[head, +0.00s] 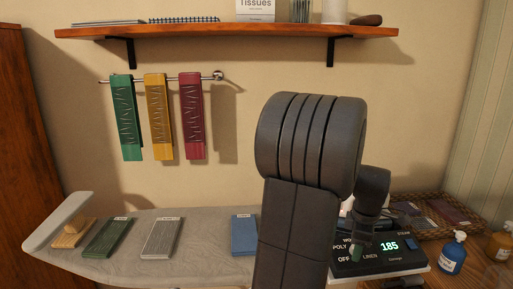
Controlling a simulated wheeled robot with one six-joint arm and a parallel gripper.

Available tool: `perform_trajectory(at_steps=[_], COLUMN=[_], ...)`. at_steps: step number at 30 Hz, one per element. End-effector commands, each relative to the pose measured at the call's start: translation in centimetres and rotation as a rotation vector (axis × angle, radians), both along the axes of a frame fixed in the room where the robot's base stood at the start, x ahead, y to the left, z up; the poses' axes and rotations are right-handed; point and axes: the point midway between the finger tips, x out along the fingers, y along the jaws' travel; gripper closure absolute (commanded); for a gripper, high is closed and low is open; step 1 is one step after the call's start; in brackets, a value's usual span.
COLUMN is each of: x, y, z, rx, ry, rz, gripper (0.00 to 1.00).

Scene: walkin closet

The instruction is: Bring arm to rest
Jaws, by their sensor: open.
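My arm stands large and dark grey in the centre right of the head view, its upper link rounded and ribbed. My gripper (360,238) shows small at the lower end of the dark wrist, pointing down in front of the black control panel. Its jaws are open; the fingers are hard to make out against the panel. I see nothing clearly held in them.
An ironing board (195,230) carries several folded cloths, including a blue one (243,235) beside my arm. The control panel (385,250) reads 185. A blue bottle (453,254) and a wicker tray (420,235) are right. A wooden shelf (230,31) hangs above three cloths on a rail.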

Motion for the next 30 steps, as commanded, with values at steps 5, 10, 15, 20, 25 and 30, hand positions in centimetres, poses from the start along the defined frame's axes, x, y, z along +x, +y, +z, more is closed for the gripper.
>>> perform_trajectory(at_steps=[5,10,15,20,25,30], x=[0.0,-0.1,-0.6,-1.1,-1.7,-2.3], y=[0.0,0.0,0.1,0.3,0.5,0.7], z=[0.1,1.2,4.0,7.2,10.6,14.0], rx=[0.0,-0.003,-0.003,-0.003,-0.003,-0.003], ry=[0.0,-0.002,-0.004,-0.004,-0.003,-0.002], rz=[0.0,0.004,0.003,0.003,0.003,0.003], gripper=[0.49,0.49,0.49,0.49,0.49,0.49])
